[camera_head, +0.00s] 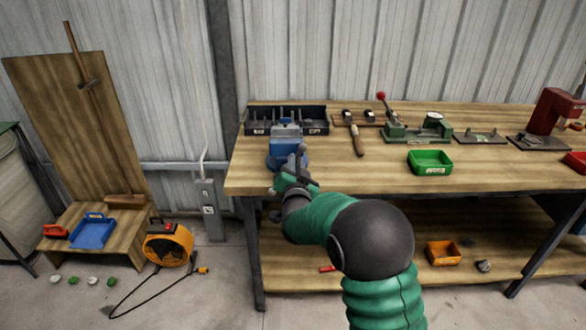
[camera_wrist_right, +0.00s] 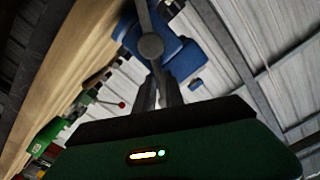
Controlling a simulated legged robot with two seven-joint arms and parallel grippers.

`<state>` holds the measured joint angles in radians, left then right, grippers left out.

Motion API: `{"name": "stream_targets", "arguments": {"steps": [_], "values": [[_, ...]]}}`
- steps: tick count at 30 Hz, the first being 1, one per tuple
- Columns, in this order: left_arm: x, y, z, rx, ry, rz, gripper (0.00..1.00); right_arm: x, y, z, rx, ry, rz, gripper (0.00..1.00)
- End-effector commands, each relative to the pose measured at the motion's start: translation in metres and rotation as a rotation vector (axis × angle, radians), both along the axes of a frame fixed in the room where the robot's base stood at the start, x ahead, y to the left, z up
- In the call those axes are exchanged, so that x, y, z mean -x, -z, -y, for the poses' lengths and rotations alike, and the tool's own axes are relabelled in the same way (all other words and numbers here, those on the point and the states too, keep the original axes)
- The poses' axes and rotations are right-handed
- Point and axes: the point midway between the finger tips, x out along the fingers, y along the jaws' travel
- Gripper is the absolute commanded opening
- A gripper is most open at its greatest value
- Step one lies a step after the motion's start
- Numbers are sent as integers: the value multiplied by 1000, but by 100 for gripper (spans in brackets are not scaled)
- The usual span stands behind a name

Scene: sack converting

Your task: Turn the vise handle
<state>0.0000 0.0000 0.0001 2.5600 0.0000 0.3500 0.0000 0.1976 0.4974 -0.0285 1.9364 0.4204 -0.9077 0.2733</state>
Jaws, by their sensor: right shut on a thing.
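The blue vise (camera_head: 288,147) is mounted at the front left edge of the wooden workbench (camera_head: 330,178). In the right wrist view the blue vise body (camera_wrist_right: 184,58) is at the top, with the grey vise handle (camera_wrist_right: 144,16) and its round hub in front of it. My right gripper (camera_head: 298,162) is at the front of the vise. Its fingers (camera_wrist_right: 158,78) are shut on the handle close to the hub; the exact contact is partly hidden. My left gripper is not in view.
A black divided bin (camera_head: 258,128) stands behind the vise. A wood-handled tool (camera_head: 357,141), a green clamp fixture (camera_head: 405,133) and a green tray (camera_head: 430,161) lie to the right. An orange reel (camera_head: 168,246) with a cable is on the floor at left.

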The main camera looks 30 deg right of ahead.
Motion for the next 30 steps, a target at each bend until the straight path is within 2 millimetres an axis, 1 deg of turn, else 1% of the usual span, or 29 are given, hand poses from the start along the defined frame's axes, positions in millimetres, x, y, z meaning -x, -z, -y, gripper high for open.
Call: {"name": "stream_targets", "arguments": {"steps": [1,17,18,23,30], "values": [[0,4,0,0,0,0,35,1,10,-1,-16,-3,-11,0],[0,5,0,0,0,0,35,2,10,0,-40,-2,2,0],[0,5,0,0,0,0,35,2,10,0,-39,-2,1,15],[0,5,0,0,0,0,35,2,7,1,-37,-1,6,35],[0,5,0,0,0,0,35,1,4,1,-35,0,12,35]]}}
